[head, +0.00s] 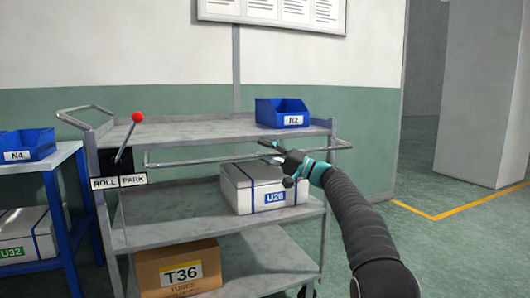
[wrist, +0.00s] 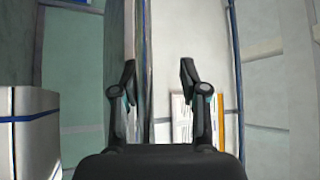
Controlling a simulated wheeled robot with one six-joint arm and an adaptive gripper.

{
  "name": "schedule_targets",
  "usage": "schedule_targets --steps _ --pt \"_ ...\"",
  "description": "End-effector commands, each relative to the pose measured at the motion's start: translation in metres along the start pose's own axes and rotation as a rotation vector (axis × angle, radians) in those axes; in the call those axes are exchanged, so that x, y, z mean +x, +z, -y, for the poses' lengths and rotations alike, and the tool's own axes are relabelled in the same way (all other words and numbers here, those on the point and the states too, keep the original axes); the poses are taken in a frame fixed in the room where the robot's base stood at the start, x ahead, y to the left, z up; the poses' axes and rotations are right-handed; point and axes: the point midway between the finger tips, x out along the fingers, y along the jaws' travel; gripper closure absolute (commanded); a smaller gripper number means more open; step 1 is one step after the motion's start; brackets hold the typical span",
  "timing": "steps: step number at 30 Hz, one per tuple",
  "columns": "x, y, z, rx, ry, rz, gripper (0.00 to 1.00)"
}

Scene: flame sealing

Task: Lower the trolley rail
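The trolley (head: 210,129) is a grey three-shelf cart. Its rail (head: 205,160) is a thin metal bar running across the front, just below the top shelf. My gripper (head: 268,149) reaches in from the right and is at the rail's right half, in front of the trolley. In the wrist view, my gripper (wrist: 157,76) has its two dark fingers apart, with nothing visibly clamped. A thin upright metal strip, seemingly the rail (wrist: 144,60), shows between the fingers, nearer the left one. I cannot tell whether it touches a finger.
A blue N2 bin (head: 282,113) sits on the top shelf, a white U26 box (head: 254,188) on the middle shelf and a T36 carton (head: 178,268) below. A red-knobbed lever (head: 137,118) stands above a ROLL/PARK plate (head: 119,182). A blue-framed table (head: 62,150) is at left. Floor at right is clear.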

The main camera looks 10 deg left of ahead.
Motion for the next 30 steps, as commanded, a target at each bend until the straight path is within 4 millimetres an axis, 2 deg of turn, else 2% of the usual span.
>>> schedule_targets --steps 11,14,24,30 --pt "-0.015 -0.007 0.001 -0.002 0.004 -0.014 0.59" --pt "-0.029 -0.007 0.002 -0.003 0.005 -0.016 0.59" --pt "-0.093 -0.004 0.001 -0.001 0.005 -0.013 0.59" --pt "-0.117 -0.003 -0.001 0.0 0.004 -0.009 0.59"
